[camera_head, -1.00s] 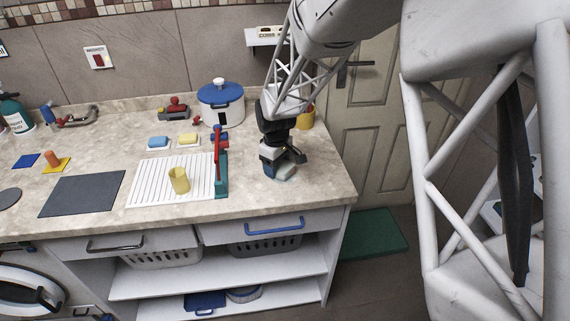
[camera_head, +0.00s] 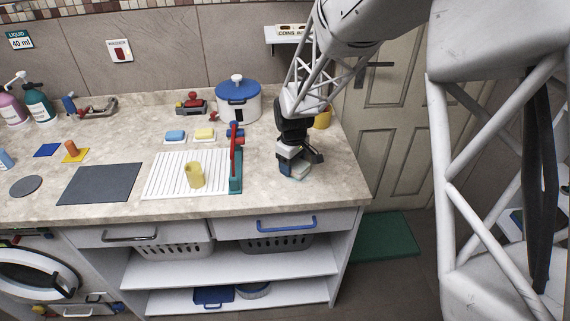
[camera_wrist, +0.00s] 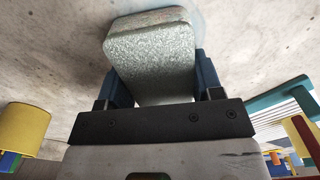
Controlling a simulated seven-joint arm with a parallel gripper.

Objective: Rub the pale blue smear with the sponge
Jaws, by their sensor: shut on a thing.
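My gripper (camera_wrist: 152,92) is shut on a grey-green, speckled sponge (camera_wrist: 150,50), with a blue finger on each side of it. In the head view my gripper (camera_head: 295,165) is low over the right part of the counter, and only a pale part of the sponge (camera_head: 299,172) shows. A pale blue smear (camera_wrist: 203,20) shows on the counter beside the sponge's far end in the wrist view. The sponge hides part of the smear. I cannot tell whether the sponge touches the counter. In the head view the smear cannot be made out.
A blue-lidded pot (camera_head: 238,102) and a yellow container (camera_head: 323,118) stand behind. The counter's right edge is close.

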